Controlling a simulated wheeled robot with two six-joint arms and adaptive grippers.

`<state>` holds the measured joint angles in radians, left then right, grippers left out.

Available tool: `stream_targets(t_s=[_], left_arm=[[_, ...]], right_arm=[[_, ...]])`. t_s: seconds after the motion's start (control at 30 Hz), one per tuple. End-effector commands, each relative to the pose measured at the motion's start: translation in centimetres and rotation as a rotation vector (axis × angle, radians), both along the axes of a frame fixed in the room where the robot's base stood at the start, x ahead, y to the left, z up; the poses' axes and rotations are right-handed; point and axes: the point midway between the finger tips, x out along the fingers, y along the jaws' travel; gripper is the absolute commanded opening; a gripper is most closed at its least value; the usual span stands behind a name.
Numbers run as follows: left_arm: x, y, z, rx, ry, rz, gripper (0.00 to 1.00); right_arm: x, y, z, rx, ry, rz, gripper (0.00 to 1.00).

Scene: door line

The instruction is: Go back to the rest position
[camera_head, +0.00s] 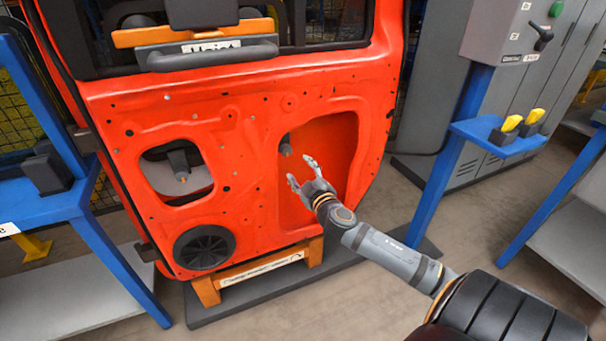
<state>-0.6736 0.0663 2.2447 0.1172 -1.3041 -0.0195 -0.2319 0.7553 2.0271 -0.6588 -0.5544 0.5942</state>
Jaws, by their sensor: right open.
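My right gripper (302,174) is open and empty, in front of the right-hand opening of a red car door (260,130). Its arm comes in from the lower right. The fingers point up and left, close to the door panel; I cannot tell whether they touch it. My left gripper is not in view.
The door stands on an orange support (206,291) over a dark base (290,284). A blue stand (432,200) with yellow-topped holders (512,123) is at the right. A blue table (45,207) is at the left. Grey cabinets (440,60) stand behind. Floor shows at the lower middle.

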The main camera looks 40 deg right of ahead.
Motion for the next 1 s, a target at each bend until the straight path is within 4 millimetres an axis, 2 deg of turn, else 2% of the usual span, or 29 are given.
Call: stream_targets(t_s=[0.1, 0.2, 0.7, 0.77, 0.87, 0.97, 1.0], left_arm=[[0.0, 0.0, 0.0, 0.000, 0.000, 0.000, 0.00], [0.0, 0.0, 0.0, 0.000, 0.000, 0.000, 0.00], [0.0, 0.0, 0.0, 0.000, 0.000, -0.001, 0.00], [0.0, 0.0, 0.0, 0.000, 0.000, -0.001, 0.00], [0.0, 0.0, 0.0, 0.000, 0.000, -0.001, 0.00], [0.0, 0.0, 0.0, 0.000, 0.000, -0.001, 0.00], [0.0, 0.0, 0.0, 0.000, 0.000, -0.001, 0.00]], right_arm=[[-1.2, 0.3, 0.0, -0.004, 0.002, 0.001, 0.57], [-1.7, 0.4, 0.0, 0.000, 0.000, 0.000, 0.57], [-1.7, 0.4, 0.0, 0.002, 0.000, -0.001, 0.57], [-1.9, 0.4, -0.5, 0.015, 0.010, -0.010, 0.57], [-3.5, 0.2, -4.0, 0.092, 0.087, -0.076, 0.57], [-7.2, 0.9, -10.5, 0.233, 0.259, -0.183, 0.57], [-9.1, 1.6, -13.4, 0.294, 0.348, -0.224, 0.57]])
